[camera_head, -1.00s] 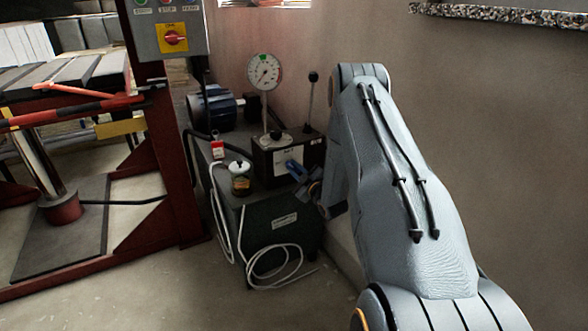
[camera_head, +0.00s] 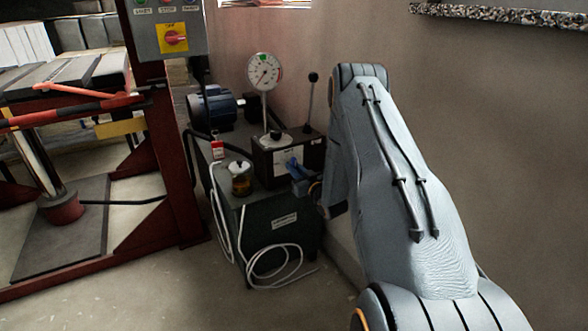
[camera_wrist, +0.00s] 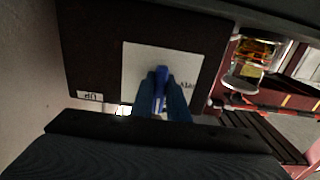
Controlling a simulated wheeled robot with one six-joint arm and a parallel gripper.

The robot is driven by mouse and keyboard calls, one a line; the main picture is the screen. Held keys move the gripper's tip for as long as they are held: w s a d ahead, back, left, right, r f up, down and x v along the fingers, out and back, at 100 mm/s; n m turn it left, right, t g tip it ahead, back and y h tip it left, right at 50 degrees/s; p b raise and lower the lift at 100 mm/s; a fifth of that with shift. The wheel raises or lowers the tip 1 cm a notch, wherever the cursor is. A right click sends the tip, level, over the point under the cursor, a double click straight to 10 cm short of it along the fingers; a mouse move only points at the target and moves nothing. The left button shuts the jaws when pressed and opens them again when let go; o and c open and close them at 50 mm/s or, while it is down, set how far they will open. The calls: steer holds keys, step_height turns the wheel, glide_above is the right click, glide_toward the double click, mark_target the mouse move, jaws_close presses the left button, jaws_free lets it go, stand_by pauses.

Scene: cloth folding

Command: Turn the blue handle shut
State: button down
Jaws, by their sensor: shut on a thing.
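The blue handle (camera_wrist: 160,88) shows in the wrist view in front of a white label plate (camera_wrist: 136,60) on a dark block. My gripper (camera_wrist: 163,100) has its two blue fingers on either side of the handle, shut on it. In the head view my gripper (camera_head: 296,169) is small, at the right front of the dark valve block (camera_head: 268,165). The handle's exact angle is hard to tell there, as the fingers cover much of it.
The block sits on a dark tank (camera_head: 265,225) with a round gauge (camera_head: 264,72), an upright black-knobbed lever (camera_head: 312,90) and a small jar (camera_head: 240,182). A white hose (camera_head: 275,275) lies coiled at its front. A red press frame (camera_head: 160,150) stands left.

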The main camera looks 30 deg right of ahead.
stand_by(0.3)
steer(key=c, duration=1.7)
jaws_free()
steer(key=s, duration=0.7)
steer(key=shift+s+d, duration=0.15)
steer(key=shift+s, duration=0.25)
